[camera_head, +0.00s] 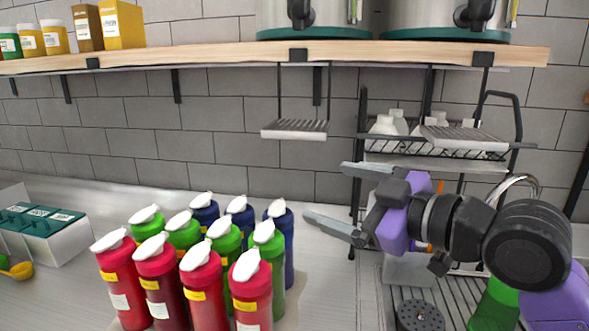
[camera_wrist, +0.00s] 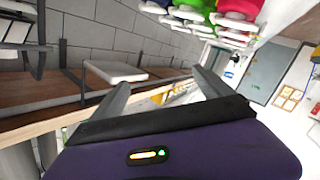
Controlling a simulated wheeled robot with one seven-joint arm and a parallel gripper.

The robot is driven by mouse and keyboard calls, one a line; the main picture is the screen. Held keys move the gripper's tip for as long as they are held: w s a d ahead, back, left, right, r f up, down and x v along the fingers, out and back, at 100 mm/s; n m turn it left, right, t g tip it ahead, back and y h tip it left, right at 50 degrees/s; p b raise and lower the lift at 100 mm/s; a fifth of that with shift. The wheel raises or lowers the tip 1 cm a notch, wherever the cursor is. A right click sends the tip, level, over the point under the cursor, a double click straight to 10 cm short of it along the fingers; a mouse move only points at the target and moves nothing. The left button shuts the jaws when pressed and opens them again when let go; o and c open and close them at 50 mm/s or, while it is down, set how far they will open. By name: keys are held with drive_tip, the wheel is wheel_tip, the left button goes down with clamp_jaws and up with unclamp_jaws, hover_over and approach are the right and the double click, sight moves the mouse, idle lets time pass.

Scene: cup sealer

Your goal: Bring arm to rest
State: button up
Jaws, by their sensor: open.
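My gripper (camera_head: 325,193) is open and empty. It is held in the air at the right of the head view, with its two grey fingers spread and pointing left. It is above the counter, in front of the drying rack and right of the bottles. In the wrist view the gripper (camera_wrist: 162,90) shows its two fingers apart with nothing between them. My arm comes in from the right edge of the head view and hides part of the rack and the sink area.
Several red, green and blue bottles (camera_head: 198,262) stand on the counter left of my gripper. A wooden shelf (camera_head: 230,56) runs above. A wire rack (camera_head: 440,143) with white bottles is behind the arm. A green-and-white box (camera_head: 45,232) sits far left.

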drive_tip(key=s+d+f+m+t+h, duration=1)
drive_tip(key=s+d+f+m+h, duration=0.25)
drive_tip(key=m, duration=0.65)
drive_tip(key=s+f+n+g, duration=0.1)
drive_tip(key=s+f+g, duration=0.1)
drive_tip(key=s+f, duration=0.4)
drive_tip(key=s+f+n+g, duration=0.2)
drive_tip(key=s+f, duration=0.4)
drive_tip(key=s, duration=0.8)
drive_tip(key=s+f+n+g+y, duration=0.1)
drive_tip(key=s+f+g, duration=0.2)
drive_tip(key=s+f, duration=0.4)
drive_tip(key=s, duration=0.4)
drive_tip(key=shift+d, duration=0.3)
drive_tip(key=shift+s, duration=0.1)
